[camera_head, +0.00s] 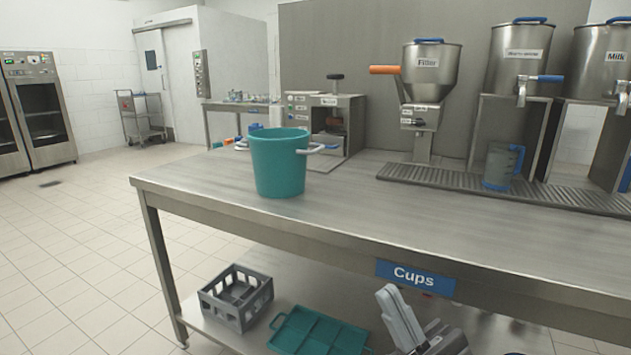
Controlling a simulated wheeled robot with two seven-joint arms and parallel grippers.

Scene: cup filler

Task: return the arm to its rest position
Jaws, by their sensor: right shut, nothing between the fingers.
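My right gripper (391,294) shows at the bottom of the view, right of the middle. Its grey fingers are shut and hold nothing. It is in front of the table's front edge, below the blue "Cups" sign (414,278), and apart from the objects on the table. Most of the arm behind it is out of the frame. My left gripper is not in view.
The steel table (360,215) carries a teal bucket (278,165), a filler machine (425,90) and a clear jug (501,167) on a drip grate. A grey crate (237,297) and a teal tray (318,334) lie on the lower shelf. Floor at left is clear.

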